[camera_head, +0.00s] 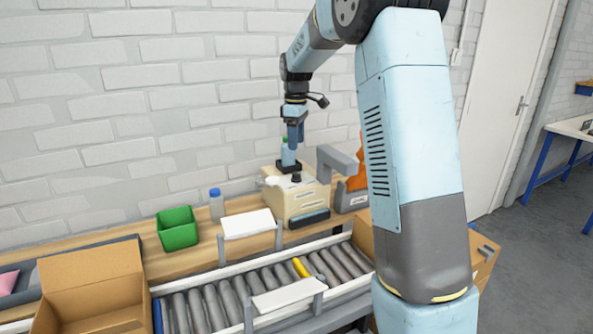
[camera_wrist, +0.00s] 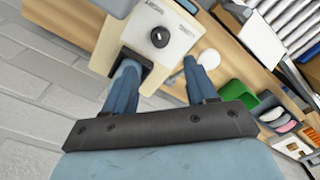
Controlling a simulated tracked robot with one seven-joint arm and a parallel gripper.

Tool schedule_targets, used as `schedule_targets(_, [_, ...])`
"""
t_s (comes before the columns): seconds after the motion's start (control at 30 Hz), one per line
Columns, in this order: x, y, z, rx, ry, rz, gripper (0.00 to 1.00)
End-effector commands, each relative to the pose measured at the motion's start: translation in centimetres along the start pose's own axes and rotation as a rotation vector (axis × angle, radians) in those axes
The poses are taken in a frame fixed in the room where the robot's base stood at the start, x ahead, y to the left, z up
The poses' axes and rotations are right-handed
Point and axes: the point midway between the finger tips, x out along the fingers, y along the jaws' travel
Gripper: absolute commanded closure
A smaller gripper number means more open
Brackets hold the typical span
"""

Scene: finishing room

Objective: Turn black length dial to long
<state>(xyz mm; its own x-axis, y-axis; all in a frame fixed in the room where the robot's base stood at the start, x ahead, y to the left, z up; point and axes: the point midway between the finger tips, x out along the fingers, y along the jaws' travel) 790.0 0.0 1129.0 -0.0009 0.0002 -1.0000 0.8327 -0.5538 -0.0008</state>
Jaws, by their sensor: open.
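The black dial (camera_wrist: 160,37) sits on the cream face of a machine (camera_wrist: 118,28) in the wrist view, with a small light mark on it. Small dark lettering on either side of the dial is too small to read surely. In the head view the machine (camera_head: 305,205) stands on the wooden bench against the wall, and the dial (camera_head: 296,179) shows as a dark knob on its top. My gripper (camera_head: 296,142) is above the machine, pointing down. In the wrist view its blue fingers (camera_wrist: 160,64) are apart and empty, with the dial beyond their tips and not touched.
A grey arm-like bracket (camera_head: 338,160) rises to the right. A green bin (camera_head: 177,229), a blue-capped bottle (camera_head: 216,205) and a roller conveyor (camera_head: 225,297) lie left and in front.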

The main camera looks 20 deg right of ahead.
Motion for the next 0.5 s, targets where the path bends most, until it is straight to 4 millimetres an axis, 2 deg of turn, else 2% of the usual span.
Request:
schedule_targets(0.03, [1.1, 0.0, 0.0, 0.0, -0.002, -0.003, 0.43])
schedule_targets(0.3, [5.8, -0.1, 0.0, 0.001, -0.001, -0.003, 0.43])
schedule_targets(0.5, [8.8, 0.0, 0.1, 0.002, -0.001, -0.001, 0.43])
